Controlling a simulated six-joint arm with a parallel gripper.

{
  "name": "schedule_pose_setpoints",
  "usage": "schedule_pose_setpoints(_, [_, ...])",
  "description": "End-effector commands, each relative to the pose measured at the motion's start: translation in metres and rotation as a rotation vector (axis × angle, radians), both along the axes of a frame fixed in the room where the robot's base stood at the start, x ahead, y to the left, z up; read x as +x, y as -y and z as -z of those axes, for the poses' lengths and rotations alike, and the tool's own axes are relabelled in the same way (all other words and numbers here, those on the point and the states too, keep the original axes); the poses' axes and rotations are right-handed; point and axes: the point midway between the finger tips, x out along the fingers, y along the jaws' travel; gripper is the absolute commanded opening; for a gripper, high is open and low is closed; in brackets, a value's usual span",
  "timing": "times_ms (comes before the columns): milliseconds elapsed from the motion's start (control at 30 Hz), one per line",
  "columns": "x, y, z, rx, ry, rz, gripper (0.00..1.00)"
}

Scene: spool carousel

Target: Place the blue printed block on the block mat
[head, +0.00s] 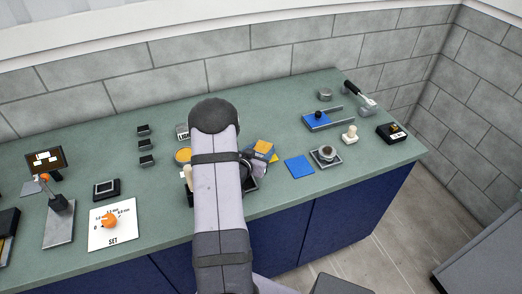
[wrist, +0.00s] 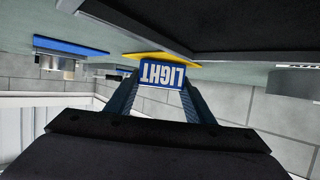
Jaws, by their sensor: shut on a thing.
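My gripper (wrist: 160,92) is shut on the blue printed block (wrist: 162,75) in the wrist view. In the head view my arm hides most of the gripper, and I cannot make out the held block for certain. A flat blue square (head: 299,166) lies on the bench right of my arm; I cannot tell whether it is the block mat.
A yellow-and-grey item (head: 262,148) sits close to my arm's right side, partly hidden. A round metal piece on a square base (head: 326,155), a pale knob (head: 349,135) and a blue plate with a black knob (head: 318,121) stand farther right. An orange dial (head: 109,221) is at left.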

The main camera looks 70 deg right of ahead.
Motion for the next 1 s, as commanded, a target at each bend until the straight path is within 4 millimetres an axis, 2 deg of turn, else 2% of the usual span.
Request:
schedule_pose_setpoints(167, [0.000,0.001,0.003,-0.004,0.001,0.000,0.15])
schedule_pose_setpoints(200, [0.000,0.000,0.003,0.000,0.000,0.000,0.55])
schedule_pose_setpoints(267, [0.000,0.000,0.003,0.000,0.000,0.000,0.67])
schedule_pose_setpoints(700, [0.000,0.000,-0.003,0.000,0.000,0.000,0.67])
schedule_pose_setpoints(867, [0.001,-0.014,-0.006,-0.001,0.001,-0.001,0.67])
schedule_pose_setpoints(1000, [0.001,-0.034,-0.013,0.000,0.000,-0.003,0.67])
